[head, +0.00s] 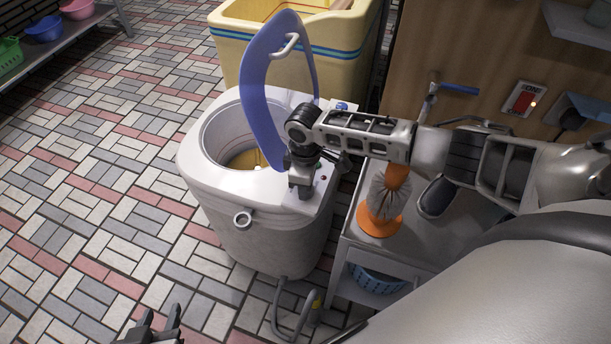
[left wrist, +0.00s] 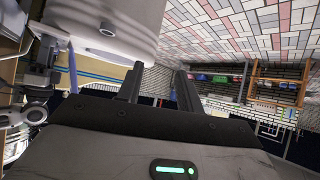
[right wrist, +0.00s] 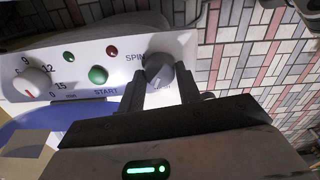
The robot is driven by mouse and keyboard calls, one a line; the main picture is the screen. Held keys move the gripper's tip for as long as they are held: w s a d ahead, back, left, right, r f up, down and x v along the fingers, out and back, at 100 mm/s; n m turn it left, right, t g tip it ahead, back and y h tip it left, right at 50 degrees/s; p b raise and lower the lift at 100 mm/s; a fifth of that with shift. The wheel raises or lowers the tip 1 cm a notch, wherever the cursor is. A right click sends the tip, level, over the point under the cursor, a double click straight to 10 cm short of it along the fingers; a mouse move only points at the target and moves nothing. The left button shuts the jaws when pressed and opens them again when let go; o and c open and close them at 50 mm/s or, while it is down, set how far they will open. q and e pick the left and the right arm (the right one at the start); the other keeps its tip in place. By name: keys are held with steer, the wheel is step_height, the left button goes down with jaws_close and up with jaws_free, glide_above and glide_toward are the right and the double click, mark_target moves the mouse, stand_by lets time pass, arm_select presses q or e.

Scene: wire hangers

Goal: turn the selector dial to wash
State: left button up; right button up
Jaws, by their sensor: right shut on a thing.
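The white washing machine (head: 265,235) stands on the tiled floor with its blue lid (head: 262,80) raised. My right gripper (head: 302,192) is over the control panel at the machine's right side. In the right wrist view, my right gripper (right wrist: 165,88) is shut on the grey selector dial (right wrist: 158,68), one finger on each side. "SPIN" shows to the dial's left; a label below it is partly covered by the gripper. Which way the dial points is unclear. My left gripper (head: 158,326) is open and empty, low at the bottom edge; its fingers (left wrist: 158,85) stand apart in the left wrist view.
The panel also has a white timer knob (right wrist: 33,82), a green start button (right wrist: 97,75) and small lights. A side table with an orange-based brush (head: 385,200) stands right of the machine. A yellow tub (head: 340,45) is behind.

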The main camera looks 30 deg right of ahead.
steer(key=n+p, duration=0.1)
steer(key=n, duration=0.4)
steer(key=shift+a+r+p, duration=0.1)
steer(key=shift+p, duration=0.2)
stand_by(0.4)
steer(key=o, duration=1)
step_height(320, 180, up, 16)
steer(key=p, duration=0.1)
